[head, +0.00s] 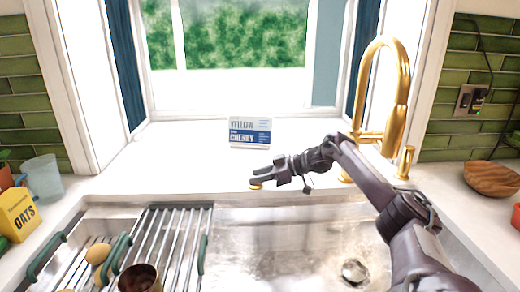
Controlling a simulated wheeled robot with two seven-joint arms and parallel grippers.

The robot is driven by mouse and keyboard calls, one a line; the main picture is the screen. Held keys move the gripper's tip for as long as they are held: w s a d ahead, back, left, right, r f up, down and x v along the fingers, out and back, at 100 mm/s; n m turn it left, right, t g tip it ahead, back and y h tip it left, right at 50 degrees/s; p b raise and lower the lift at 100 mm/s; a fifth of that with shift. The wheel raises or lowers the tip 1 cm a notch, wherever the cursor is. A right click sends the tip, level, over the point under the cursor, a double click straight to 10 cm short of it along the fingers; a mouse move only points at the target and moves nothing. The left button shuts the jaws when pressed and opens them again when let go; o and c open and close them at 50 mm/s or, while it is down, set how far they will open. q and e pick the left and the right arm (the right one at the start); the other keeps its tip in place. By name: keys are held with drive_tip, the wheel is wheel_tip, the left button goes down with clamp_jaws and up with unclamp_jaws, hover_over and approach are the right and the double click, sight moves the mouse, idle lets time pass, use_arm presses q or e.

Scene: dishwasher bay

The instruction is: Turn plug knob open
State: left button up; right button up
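A small gold knob (256,186) sits on the white counter at the back rim of the sink; I take it to be the plug knob. My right gripper (257,175) reaches in from the right and points left, right over the knob in the picture. Its two dark fingers look parted, with a narrow gap between them. The lower finger overlaps the top of the knob; I cannot tell whether they touch. A round drain (354,272) shows in the sink floor. My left gripper is out of view.
A gold faucet (401,90) with a side handle (405,162) stands behind my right arm. A drying rack (172,235) covers the sink's left part. A wooden bowl (492,178) is at right.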

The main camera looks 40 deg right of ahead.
wheel_tip(320, 180, up, 8)
drive_tip(key=shift+r, duration=0.25)
wheel_tip(320, 180, up, 10)
drive_tip(key=p, duration=0.3)
drive_tip(key=shift+r, duration=0.2)
